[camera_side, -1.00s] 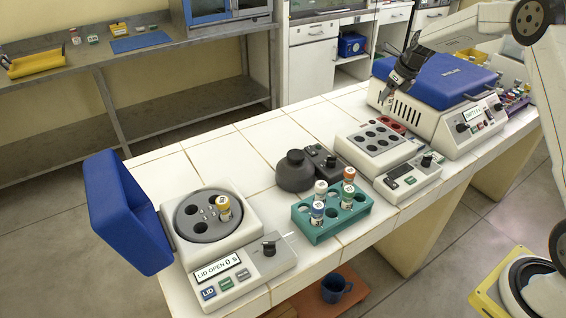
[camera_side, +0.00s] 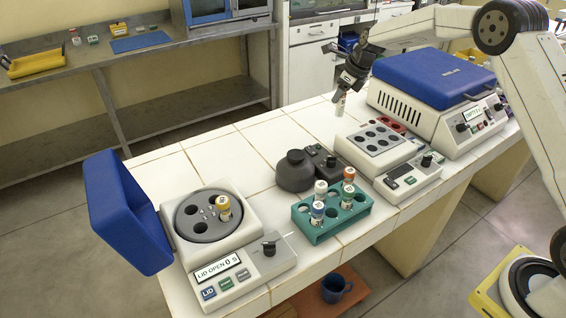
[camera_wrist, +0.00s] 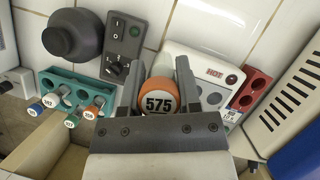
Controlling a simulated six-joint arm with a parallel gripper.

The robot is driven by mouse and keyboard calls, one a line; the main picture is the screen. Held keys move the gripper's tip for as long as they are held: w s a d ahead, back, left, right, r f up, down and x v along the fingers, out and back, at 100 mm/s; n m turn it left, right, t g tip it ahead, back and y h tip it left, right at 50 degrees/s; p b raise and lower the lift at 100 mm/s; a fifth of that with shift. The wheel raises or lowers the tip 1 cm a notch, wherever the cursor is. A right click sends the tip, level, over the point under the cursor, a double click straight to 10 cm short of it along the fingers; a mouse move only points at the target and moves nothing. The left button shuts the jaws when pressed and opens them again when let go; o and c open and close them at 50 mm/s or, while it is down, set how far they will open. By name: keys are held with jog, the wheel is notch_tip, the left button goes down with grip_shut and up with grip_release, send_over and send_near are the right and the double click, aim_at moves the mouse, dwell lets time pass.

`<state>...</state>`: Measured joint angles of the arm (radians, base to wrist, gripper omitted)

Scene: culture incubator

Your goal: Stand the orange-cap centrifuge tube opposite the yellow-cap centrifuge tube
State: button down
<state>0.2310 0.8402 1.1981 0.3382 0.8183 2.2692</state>
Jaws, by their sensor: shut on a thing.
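My gripper (camera_side: 346,88) is shut on an orange-cap centrifuge tube (camera_wrist: 159,98) marked 575. The tube hangs below the jaws (camera_side: 341,105) in the side view, held above the back of the bench behind the heat block. The yellow-cap centrifuge tube (camera_side: 223,207) stands in a hole of the round grey rotor (camera_side: 190,226) of the open centrifuge at the left. Several other rotor holes look empty, including ones across from the yellow cap.
A teal rack (camera_side: 352,215) holds several tubes, one with an orange cap (camera_side: 348,174). A dark round-bodied device (camera_side: 294,172) and a heat block (camera_side: 375,140) stand behind it. The centrifuge's blue lid (camera_side: 125,212) stands open at left. A blue-lidded machine (camera_side: 434,78) stands at right.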

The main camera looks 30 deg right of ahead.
jog(key=s+a+n+g, duration=0.1)
jog(key=s+a+n, duration=0.1)
jog(key=a, duration=1.4)
jog(key=s+a+r+n+g+y, duration=0.1)
jog(key=a+n, duration=0.3)
jog(key=a, duration=1.2)
jog(key=s+a+n+y, duration=0.1)
jog(key=s+a+n, duration=0.2)
jog(key=a, duration=1.3)
jog(key=shift+r+g, duration=0.2)
jog(key=shift+g, duration=0.2)
jog(key=shift+a+f, duration=0.1)
jog(key=shift+f, duration=2.8)
jog(key=shift+f, duration=0.6)
jog(key=shift+f, duration=0.55)
jog(key=shift+f, duration=0.15)
